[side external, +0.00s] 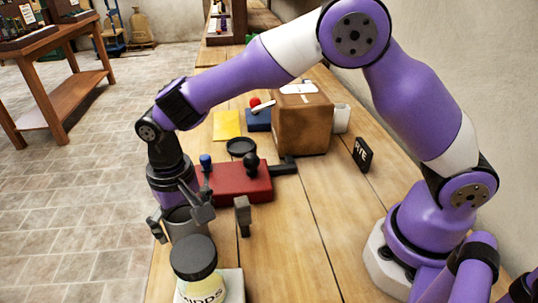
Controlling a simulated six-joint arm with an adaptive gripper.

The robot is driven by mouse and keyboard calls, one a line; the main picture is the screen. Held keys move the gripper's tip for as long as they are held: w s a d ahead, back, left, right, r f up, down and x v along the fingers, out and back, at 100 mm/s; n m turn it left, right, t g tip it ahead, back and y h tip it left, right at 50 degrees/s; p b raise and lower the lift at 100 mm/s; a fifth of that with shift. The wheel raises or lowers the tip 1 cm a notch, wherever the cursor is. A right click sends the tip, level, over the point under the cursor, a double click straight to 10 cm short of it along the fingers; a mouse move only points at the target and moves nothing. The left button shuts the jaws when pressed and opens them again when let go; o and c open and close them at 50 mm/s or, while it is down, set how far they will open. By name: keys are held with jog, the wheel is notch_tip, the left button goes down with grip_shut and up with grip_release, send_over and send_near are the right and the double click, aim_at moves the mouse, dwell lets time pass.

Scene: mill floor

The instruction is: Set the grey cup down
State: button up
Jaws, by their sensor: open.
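The grey cup (186,227) is near the left edge of the wooden bench (290,240) in the side external view. It looks upright. Its base is hidden behind a jar, so I cannot tell whether it rests on the bench. My gripper (181,220) points down over the cup, with one finger to its left and one to its right. The fingers are open around the cup; whether either touches it is not clear.
A jar (195,262) with a black lid stands just in front of the cup. A red block (240,185) with knobs lies behind it, and a small grey upright piece (242,215) to its right. A brown box (303,122) stands farther back. The bench's right-middle is clear.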

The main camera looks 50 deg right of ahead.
jog(key=s+d+r+t, duration=0.1)
jog(key=d+r, duration=0.3)
jog(key=r, duration=1.1)
jog(key=s+d+n+t, duration=0.1)
jog(key=s+d+t, duration=0.3)
jog(key=s+d, duration=0.8)
jog(key=shift+s+d+f+n+t, duration=0.3)
jog(key=shift+d+n, duration=0.1)
jog(key=shift+d, duration=0.8)
